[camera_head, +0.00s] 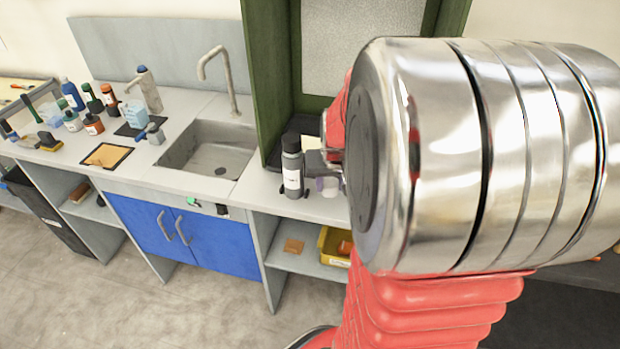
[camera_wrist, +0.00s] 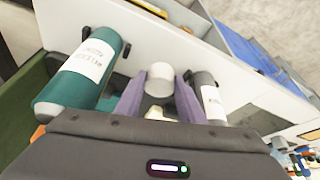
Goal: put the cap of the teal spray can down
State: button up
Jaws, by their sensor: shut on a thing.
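My gripper (camera_wrist: 158,88) is shut on a pale grey, round cap (camera_wrist: 160,77), with one finger on each side of it. The teal spray can (camera_wrist: 83,72), with a white label, stands to the left of my gripper in the wrist view. Its light grey top end points to the lower left and the cap is apart from it. The pale worktop (camera_wrist: 140,40) lies beyond the cap. I cannot tell whether the cap touches it. In the head view my arm hides the teal can and most of my gripper.
A dark grey can (camera_head: 292,170) with a white label stands close to my gripper, on its right in the wrist view (camera_wrist: 209,98). Small black holders sit at the cans' bases. A sink (camera_head: 208,150) and several bottles are farther left. A yellow bin (camera_head: 333,246) sits on the shelf below.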

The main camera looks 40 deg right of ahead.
aim_at(330, 195)
jog(key=shift+f, duration=0.2)
jog(key=shift+f, duration=1.85)
jog(key=o, duration=1)
jog(key=shift+f, duration=0.1)
jog(key=v, duration=1.2)
